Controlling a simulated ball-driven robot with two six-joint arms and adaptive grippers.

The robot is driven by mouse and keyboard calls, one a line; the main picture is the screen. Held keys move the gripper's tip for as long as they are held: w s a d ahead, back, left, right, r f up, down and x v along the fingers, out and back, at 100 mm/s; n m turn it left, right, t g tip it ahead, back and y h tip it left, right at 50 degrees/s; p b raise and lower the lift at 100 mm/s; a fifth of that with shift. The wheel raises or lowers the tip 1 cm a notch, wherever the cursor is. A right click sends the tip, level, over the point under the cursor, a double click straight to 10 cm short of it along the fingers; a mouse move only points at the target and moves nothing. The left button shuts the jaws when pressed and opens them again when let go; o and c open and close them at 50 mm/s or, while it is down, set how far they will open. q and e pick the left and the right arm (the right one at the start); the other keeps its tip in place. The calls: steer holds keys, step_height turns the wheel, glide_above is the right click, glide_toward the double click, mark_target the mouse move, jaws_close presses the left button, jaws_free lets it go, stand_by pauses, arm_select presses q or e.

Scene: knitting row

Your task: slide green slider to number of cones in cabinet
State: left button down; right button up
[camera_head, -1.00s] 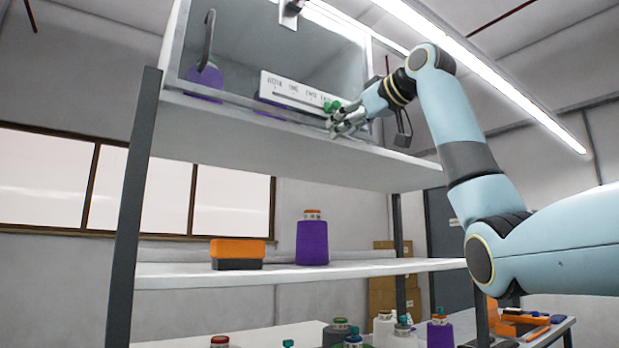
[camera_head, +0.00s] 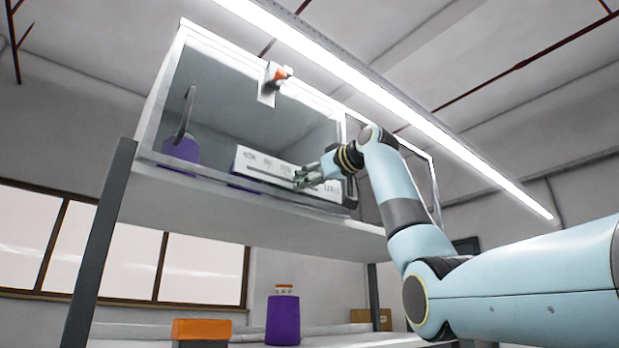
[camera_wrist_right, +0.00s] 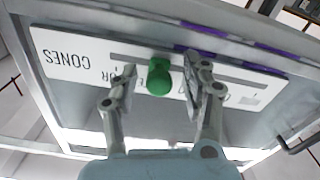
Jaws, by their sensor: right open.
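The white slider board (camera_head: 262,160) with a slot and lettering stands at the front of the glass-fronted cabinet (camera_head: 160,80). My right gripper (camera_head: 302,180) is at the right half of the board. In the right wrist view, the green slider (camera_wrist_right: 159,77) sits in the slot, between the two spread fingers of the open gripper (camera_wrist_right: 159,68). The word "CONES" shows at the board's left in that view. A purple cone (camera_head: 182,152) is inside the cabinet at the left. More purple shows behind the board (camera_head: 243,187), partly hidden. My left gripper is out of view.
A dark curved handle (camera_head: 187,112) is on the cabinet front at the left, and an orange-tipped latch (camera_head: 275,78) is at its top edge. On the shelf below stand a purple cone (camera_head: 283,318) and an orange-topped block (camera_head: 201,329).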

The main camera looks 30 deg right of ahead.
jaws_close()
stand_by(0.3)
